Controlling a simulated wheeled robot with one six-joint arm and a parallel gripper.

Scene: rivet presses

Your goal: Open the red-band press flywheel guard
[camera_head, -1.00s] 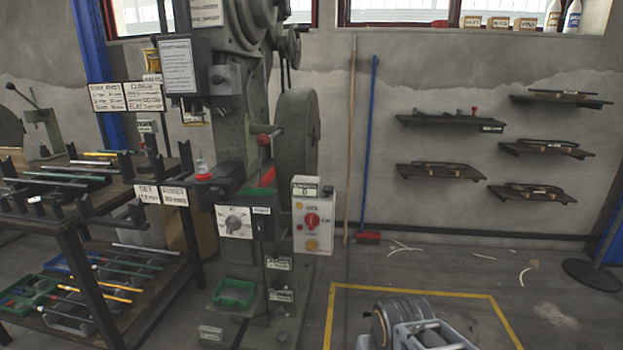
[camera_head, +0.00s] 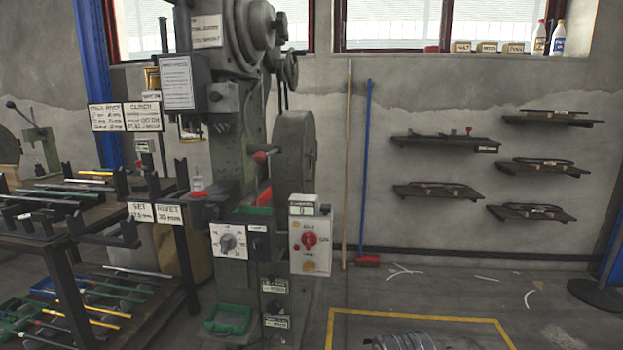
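A grey-green press (camera_head: 228,140) stands left of centre, with a red strip (camera_head: 264,196) on its column that may be the red band. A grey round-edged housing (camera_head: 295,165) stands upright at its right side. It looks like the flywheel guard and appears closed, though I see it nearly edge-on and no latch or hinge is clear. A lever with a red knob (camera_head: 260,156) sits just left of it. Only a grey rounded part of my own arm shows at the bottom edge, well below and right of the housing. My gripper is not in view.
A control box (camera_head: 310,245) with a red knob hangs below the housing. A dark rack (camera_head: 60,260) of rods stands at left. A wooden pole (camera_head: 347,160) and a blue broom (camera_head: 366,160) lean on the wall. Yellow tape (camera_head: 420,316) marks the floor in front; shelves hang at right.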

